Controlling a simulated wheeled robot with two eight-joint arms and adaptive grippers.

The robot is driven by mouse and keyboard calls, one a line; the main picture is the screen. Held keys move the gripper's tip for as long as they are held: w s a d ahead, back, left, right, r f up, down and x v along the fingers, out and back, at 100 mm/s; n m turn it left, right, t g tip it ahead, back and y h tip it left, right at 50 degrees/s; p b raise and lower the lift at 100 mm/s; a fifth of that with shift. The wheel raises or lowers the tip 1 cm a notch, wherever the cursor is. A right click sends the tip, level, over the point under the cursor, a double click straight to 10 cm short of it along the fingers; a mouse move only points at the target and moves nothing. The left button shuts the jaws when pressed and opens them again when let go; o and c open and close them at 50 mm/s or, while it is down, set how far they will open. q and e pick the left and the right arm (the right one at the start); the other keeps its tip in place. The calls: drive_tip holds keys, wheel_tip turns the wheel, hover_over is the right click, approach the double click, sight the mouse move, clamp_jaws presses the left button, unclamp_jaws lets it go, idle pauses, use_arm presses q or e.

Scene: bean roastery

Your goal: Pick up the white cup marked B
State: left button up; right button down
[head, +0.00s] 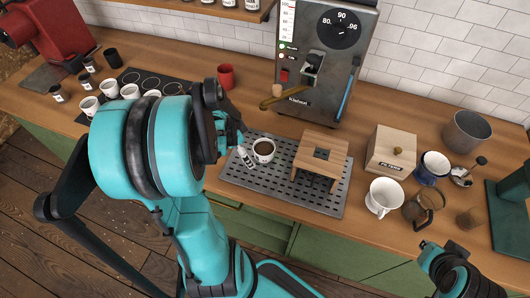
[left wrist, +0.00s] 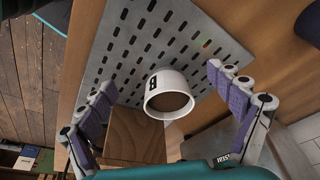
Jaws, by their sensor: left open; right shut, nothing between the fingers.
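The white cup marked B (head: 263,151) stands on the perforated grey tray (head: 235,171), with something dark brown inside. In the left wrist view the cup (left wrist: 158,79) shows its black B, below and between the spread fingers of my left gripper (left wrist: 160,82). That gripper is open and empty, with a gap to the cup on both sides. In the head view my left gripper (head: 244,152) is beside the cup's left side, mostly hidden by my arm. My right gripper (head: 430,248) is shut and empty at the lower right, away from the cup.
A wooden stand (head: 322,150) is on the tray right of the cup. The grey machine (head: 318,75) stands behind it. A wooden filter box (head: 391,150), white dripper (head: 383,197) and glass jug (head: 424,207) are to the right. A red cup (head: 226,77) stands behind my left arm.

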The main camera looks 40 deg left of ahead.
use_arm(q)
approach(264, 151)
drive_tip(key=shift+s+d+f, duration=0.7)
drive_tip(key=shift+d+f, duration=0.1)
drive_tip(key=shift+d, duration=0.1)
drive_tip(key=x, duration=0.1)
drive_tip(key=b+x, duration=0.1)
drive_tip(key=x, duration=0.1)
drive_tip(key=b+x, duration=0.1)
drive_tip(key=x, duration=0.1)
drive_tip(key=shift+w+d, duration=0.15)
drive_tip(key=shift+w, duration=0.2)
drive_tip(key=shift+r, duration=0.1)
drive_tip(key=shift+c, duration=0.7)
drive_tip(key=c, duration=1.6)
drive_tip(key=shift+r, duration=0.1)
